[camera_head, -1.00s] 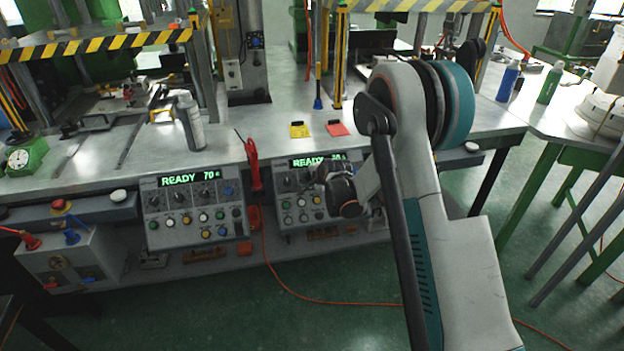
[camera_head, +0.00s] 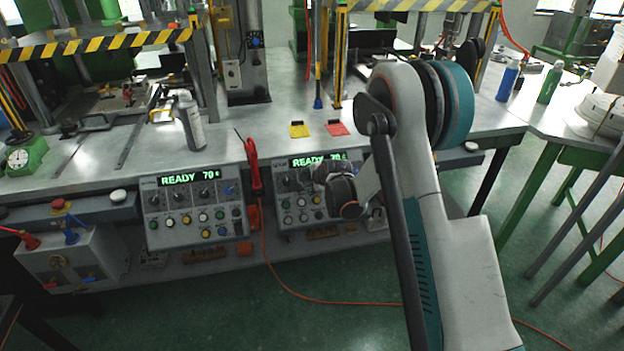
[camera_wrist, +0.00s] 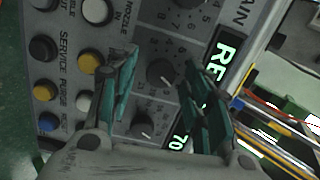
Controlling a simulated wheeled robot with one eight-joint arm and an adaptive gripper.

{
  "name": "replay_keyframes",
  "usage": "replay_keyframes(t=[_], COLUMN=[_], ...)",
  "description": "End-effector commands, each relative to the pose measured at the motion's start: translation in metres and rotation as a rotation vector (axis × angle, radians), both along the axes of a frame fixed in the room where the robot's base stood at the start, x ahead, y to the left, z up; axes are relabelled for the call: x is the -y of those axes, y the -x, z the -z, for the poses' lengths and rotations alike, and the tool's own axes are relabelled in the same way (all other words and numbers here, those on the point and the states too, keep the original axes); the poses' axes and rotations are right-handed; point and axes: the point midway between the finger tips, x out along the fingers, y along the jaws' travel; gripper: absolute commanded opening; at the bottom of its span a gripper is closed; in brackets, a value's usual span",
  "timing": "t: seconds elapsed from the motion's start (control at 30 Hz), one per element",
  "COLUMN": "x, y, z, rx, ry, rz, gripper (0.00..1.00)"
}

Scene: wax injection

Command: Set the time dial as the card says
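The right control panel (camera_head: 290,215) has a green READY display (camera_head: 308,161) and several dark dials. In the wrist view, one dark dial (camera_wrist: 160,72) shows between my open fingertips, and another dial (camera_wrist: 140,126) shows lower, between the fingers. My gripper (camera_wrist: 160,64) is open and empty, with its teal fingers over the panel face. I cannot tell whether the fingers touch a dial. The word TIME is not legible on any dial. In the head view, my wrist hides part of this panel. A yellow card (camera_head: 299,130) and a red card (camera_head: 338,128) lie on the table; their writing is unreadable.
A second panel (camera_head: 195,208) to the left reads READY 70. A red tool (camera_head: 253,165) stands between the panels. A spray can (camera_head: 191,120) stands on the table. In the wrist view, coloured buttons (camera_wrist: 90,64) lie left of the fingers.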

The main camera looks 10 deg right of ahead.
Motion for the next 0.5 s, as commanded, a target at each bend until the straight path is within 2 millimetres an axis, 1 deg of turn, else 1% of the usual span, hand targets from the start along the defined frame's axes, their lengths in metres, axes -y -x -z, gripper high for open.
replay_keyframes(t=[0.27,0.37,0.5], x=[0.000,0.001,0.003], y=[0.002,0.008,0.024], z=[-0.002,-0.007,-0.021], rx=[0.001,0.001,0.000], ry=[0.000,0.000,0.000], rz=[0.000,0.000,0.000], gripper=[0.45,0.45,0.45])
